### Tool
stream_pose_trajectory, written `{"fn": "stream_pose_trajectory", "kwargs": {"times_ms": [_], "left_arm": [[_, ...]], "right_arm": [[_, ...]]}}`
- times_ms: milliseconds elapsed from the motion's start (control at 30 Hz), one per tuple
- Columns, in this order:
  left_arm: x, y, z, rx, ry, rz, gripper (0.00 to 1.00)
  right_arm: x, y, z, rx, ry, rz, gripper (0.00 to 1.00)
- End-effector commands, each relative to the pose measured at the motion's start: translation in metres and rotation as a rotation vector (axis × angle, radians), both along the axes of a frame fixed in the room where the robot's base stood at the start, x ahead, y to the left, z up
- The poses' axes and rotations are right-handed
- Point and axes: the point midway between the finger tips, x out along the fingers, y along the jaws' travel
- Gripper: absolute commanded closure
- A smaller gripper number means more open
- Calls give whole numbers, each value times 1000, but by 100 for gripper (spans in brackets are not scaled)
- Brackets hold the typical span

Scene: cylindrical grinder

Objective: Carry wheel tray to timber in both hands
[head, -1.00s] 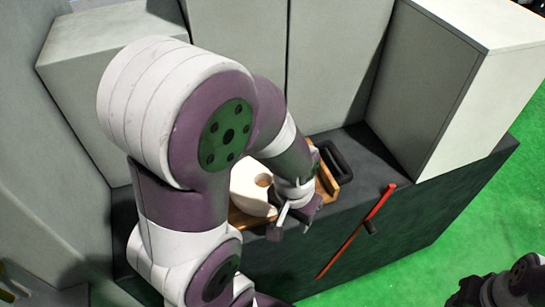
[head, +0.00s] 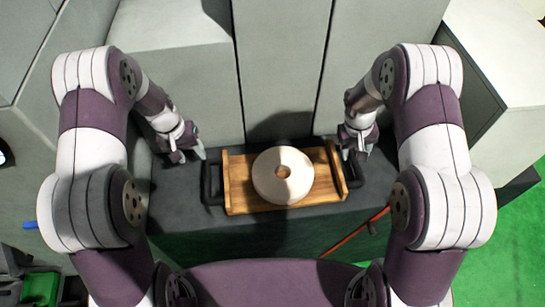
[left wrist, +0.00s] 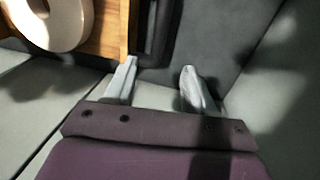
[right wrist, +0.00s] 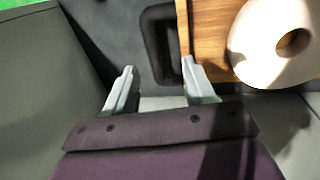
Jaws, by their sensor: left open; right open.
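The wheel tray (head: 240,187) is a wooden tray with end walls and a black handle at each end. A pale round wheel (head: 268,187) with a centre hole lies in it. My left gripper (head: 191,156) is open near the left handle (head: 208,187). In the left wrist view that handle (left wrist: 152,40) shows just beyond the fingertips (left wrist: 159,69). My right gripper (head: 357,153) is open near the right handle (head: 357,172). In the right wrist view that handle (right wrist: 148,45) shows beyond the fingertips (right wrist: 158,68). I cannot identify any timber.
The tray rests on a dark ledge (head: 175,205) against grey cabinet panels (head: 285,60). Grey boxes stand on both sides, the left one (head: 180,75) close to my left arm. A red bar (head: 355,232) slants across the ledge's front. Green floor (head: 500,240) lies right.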

Motion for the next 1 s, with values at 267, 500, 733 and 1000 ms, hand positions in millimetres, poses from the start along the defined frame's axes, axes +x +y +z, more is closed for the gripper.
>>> {"fn": "stream_pose_trajectory", "kwargs": {"times_ms": [267,500,733,1000], "left_arm": [[14,7,-10,-32,3,15,46],[15,6,-14,-31,2,14,46],[15,-1,-50,-31,4,14,46],[16,-12,-101,-30,4,15,46]], "right_arm": [[13,-10,-10,-30,10,10,46],[14,-11,-14,-30,9,9,46],[14,-18,-49,-29,9,8,46],[15,-28,-100,-29,8,9,46]]}}
